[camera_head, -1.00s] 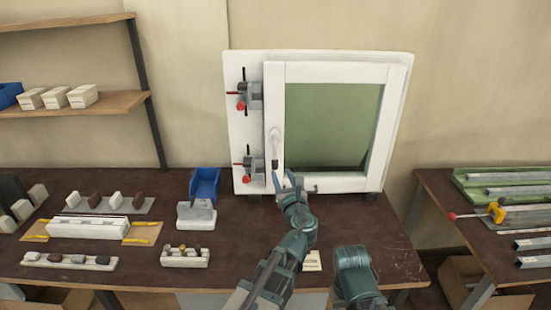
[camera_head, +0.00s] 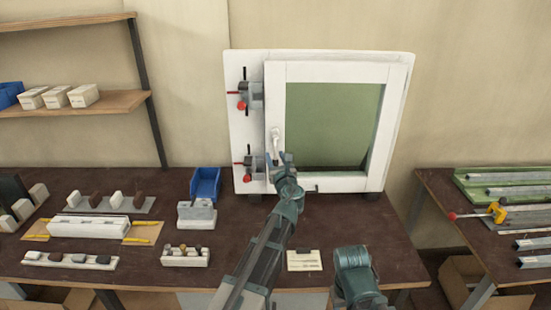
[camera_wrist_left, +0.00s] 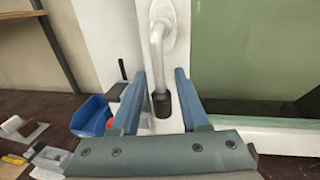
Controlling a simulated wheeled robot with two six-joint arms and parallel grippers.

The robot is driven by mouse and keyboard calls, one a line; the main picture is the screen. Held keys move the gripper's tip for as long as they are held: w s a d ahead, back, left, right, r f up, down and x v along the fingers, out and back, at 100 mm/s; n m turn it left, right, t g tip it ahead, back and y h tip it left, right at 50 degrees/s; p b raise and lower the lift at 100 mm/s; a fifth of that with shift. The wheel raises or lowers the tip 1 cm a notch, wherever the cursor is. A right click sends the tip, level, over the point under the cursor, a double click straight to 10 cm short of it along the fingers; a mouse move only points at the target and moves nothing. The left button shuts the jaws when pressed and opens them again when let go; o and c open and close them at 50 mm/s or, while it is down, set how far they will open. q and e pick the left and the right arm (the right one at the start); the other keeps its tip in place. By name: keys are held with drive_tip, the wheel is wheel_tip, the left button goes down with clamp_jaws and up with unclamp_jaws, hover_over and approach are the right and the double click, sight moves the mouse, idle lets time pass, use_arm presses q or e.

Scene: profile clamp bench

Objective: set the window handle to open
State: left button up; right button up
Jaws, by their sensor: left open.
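The white window handle (camera_head: 276,140) is on the left stile of the white window frame (camera_head: 330,73) and points straight down. In the left wrist view the handle (camera_wrist_left: 157,62) has a dark tip that hangs between the two blue fingers of my left gripper (camera_wrist_left: 160,95). The fingers are apart, with a gap on each side of the handle. In the head view my left gripper (camera_head: 279,161) is at the handle's lower end and hides its tip. Part of my right arm shows at the bottom; its gripper is not in view.
Two grey clamps with red knobs, an upper (camera_head: 250,95) and a lower (camera_head: 253,167), sit left of the handle. A blue bin (camera_head: 205,184) and a grey-white block (camera_head: 196,214) stand on the dark bench. A small card (camera_head: 304,261) lies near the front edge.

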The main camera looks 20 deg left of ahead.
use_arm(q)
clamp_jaws()
idle(1.3)
